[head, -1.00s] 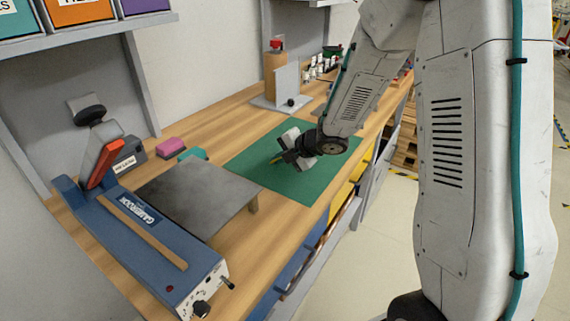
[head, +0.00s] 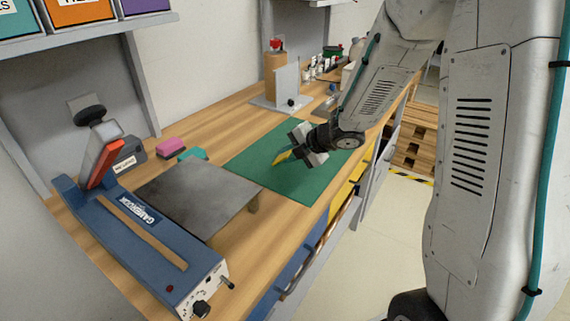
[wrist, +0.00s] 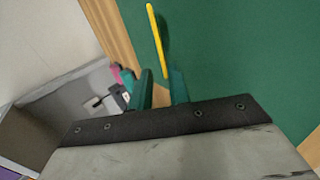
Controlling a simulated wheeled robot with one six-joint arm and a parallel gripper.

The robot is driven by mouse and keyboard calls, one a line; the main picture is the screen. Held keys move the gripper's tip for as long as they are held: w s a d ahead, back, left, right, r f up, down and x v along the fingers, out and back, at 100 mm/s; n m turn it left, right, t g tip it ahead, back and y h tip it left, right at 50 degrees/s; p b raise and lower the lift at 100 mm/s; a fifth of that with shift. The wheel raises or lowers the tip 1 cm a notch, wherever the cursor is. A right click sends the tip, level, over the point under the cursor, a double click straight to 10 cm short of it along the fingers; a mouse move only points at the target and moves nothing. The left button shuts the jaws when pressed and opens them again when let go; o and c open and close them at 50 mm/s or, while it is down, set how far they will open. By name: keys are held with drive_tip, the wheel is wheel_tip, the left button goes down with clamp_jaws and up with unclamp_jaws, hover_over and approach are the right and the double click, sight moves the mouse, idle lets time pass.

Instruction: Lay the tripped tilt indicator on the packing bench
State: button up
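My gripper (head: 290,151) is over the green mat on the wooden packing bench (head: 236,110). Its teal fingers, close together in the wrist view (wrist: 164,76), are shut on a thin yellow piece, which I take to be the tilt indicator (wrist: 156,38). The indicator shows edge-on there, sticking out past the fingertips. In the head view the yellow indicator (head: 282,157) hangs below the gripper, tilted, and seems to be above the mat. Its face and any tripped mark cannot be made out.
The green mat (head: 262,160) is otherwise bare. Left of it are a grey plate (head: 195,195), a blue sealer (head: 135,235), and pink (head: 170,146) and teal (head: 193,154) blocks. Behind stands a metal stand (head: 287,84). Small bottles (head: 322,66) are at the far end.

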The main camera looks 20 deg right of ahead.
drive_tip(key=shift+v, duration=1.85)
wheel_tip(320, 180, up, 8)
drive_tip(key=s+d, duration=0.1)
drive_tip(key=s, duration=0.1)
drive_tip(key=w+d+m+t+h, duration=0.1)
drive_tip(key=d+m+t+h, duration=0.1)
drive_tip(key=d+m+h, duration=0.55)
drive_tip(key=s+d+r+m+g+h, duration=0.2)
drive_tip(key=s+d+m+g+h, duration=0.2)
drive_tip(key=s+d+m, duration=0.45)
drive_tip(key=s+a+r+m+g+y, duration=0.1)
drive_tip(key=s+a+m, duration=0.3)
drive_tip(key=s+a, duration=0.4)
drive_tip(key=s+a+r+m+g+y, duration=0.1)
drive_tip(key=s+a+m+g+y, duration=0.3)
drive_tip(key=s+a, duration=0.5)
drive_tip(key=s+m, duration=0.1)
drive_tip(key=s, duration=0.5)
drive_tip(key=shift+a+r+y, duration=0.25)
drive_tip(key=shift+r+y, duration=0.1)
drive_tip(key=shift+r, duration=0.05)
